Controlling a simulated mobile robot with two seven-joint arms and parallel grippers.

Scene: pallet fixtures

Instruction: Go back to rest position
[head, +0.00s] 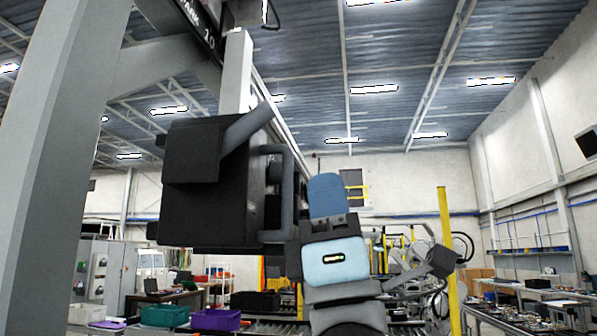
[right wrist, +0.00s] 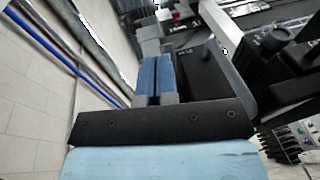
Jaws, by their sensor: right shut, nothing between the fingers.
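My right gripper (head: 325,182) is raised in front of me, right of centre in the head view, with its light blue body below and blue fingers pointing up. In the right wrist view its two blue fingers (right wrist: 157,62) lie side by side, shut, with nothing between them. My left gripper does not show.
A large black unit (head: 205,215) with a bar handle (head: 288,195) hangs just left of my right gripper; I cannot tell whether they touch. A thick grey post (head: 60,150) stands at left. A yellow post (head: 446,250) and a cluttered workbench (head: 530,305) are at right.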

